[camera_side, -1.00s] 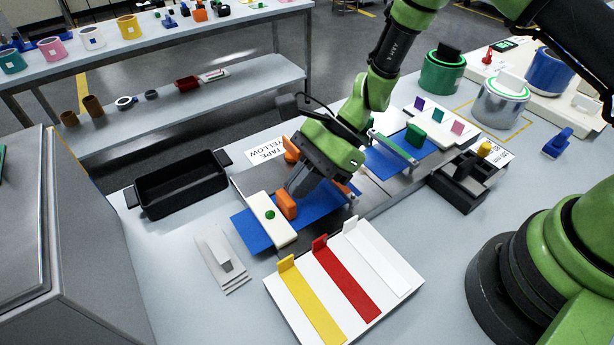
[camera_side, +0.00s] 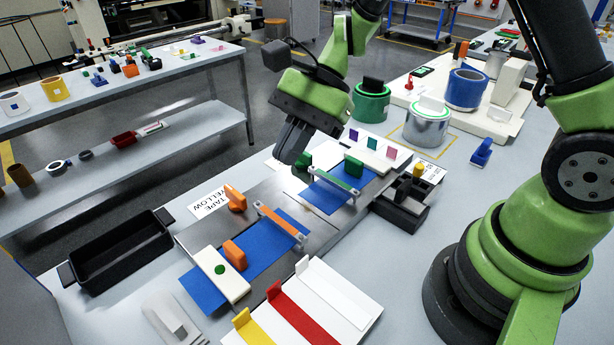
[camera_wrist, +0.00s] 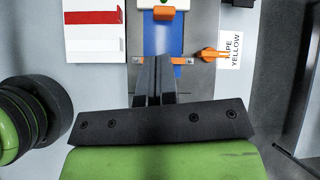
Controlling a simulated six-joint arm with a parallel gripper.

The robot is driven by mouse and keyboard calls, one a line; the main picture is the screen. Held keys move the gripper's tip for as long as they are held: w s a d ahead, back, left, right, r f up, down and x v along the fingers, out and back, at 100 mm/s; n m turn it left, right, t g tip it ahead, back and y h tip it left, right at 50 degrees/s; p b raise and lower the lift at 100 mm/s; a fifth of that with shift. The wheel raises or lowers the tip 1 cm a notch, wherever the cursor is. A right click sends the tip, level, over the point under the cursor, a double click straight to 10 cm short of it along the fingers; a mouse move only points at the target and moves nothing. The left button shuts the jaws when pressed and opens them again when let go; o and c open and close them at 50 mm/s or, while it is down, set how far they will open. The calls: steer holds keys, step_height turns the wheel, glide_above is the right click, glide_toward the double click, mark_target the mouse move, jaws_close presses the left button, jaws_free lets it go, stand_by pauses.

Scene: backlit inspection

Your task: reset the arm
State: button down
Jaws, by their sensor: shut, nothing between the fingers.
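My gripper (camera_side: 291,146) is raised above the back part of the workbench in the side view, with its fingers together and nothing between them. In the wrist view, the closed fingers (camera_wrist: 155,80) point toward a blue strip (camera_wrist: 164,38). Another orange piece (camera_side: 235,198) stands beside the strip.
A black tray (camera_side: 120,255) lies at the left. A white board with yellow, red and white strips (camera_side: 345,318) is in front. A second blue strip (camera_side: 325,196), a dark block fixture (camera_side: 398,208) and green and silver cans (camera_side: 371,101) (camera_side: 427,124) stand farther back.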

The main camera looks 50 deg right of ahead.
steer(key=s+d+r+n+t+h, duration=0.3)
steer(key=s+r+n, duration=0.2)
steer(key=s+r, duration=0.2)
steer(key=s+d+r+n+t+h, duration=0.3)
steer(key=s+d+r+n+t, duration=0.1)
steer(key=s+r+n, duration=0.2)
steer(key=shift+s+r+n, duration=0.3)
steer(key=shift+s+r, duration=0.3)
steer(key=shift+s, duration=0.65)
